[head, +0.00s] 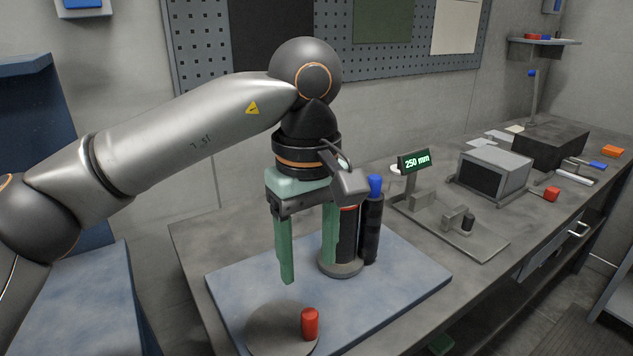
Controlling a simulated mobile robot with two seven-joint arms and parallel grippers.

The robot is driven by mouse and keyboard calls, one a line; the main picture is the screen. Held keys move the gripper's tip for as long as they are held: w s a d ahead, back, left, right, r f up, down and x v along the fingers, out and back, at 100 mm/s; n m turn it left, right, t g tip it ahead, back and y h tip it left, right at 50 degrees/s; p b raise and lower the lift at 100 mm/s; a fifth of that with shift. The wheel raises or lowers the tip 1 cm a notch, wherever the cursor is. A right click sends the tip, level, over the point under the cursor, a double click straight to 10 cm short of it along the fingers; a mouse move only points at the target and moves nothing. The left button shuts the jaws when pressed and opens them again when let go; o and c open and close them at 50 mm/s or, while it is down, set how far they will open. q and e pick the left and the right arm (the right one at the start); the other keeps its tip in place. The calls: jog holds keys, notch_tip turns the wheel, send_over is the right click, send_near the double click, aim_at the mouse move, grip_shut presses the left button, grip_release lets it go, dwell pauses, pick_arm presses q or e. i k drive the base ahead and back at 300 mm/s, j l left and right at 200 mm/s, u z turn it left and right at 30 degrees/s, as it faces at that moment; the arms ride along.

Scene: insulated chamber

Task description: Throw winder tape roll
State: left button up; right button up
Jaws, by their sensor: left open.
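My left gripper (308,270) hangs fingers-down over the blue mat, with its two green fingers apart and nothing visible between them. A dark upright cylinder with a reddish band near its top (347,230) stands on a round grey base (341,268), just behind and to the right of the right finger, which partly hides it. A black cylinder with a blue top (372,225) stands beside it. A grey disc (272,330) with an upright red knob (310,323) sits at the mat's near edge. I cannot tell which part is the tape roll. My right gripper is out of view.
The blue mat (415,278) lies on a long grey bench. To the right are a metal fixture plate (480,238), a display reading 250 mm (414,161), a grey box (495,172) and a dark box (550,147). A pegboard (410,50) hangs behind.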

aim_at(371, 211)
jog(key=k, duration=1)
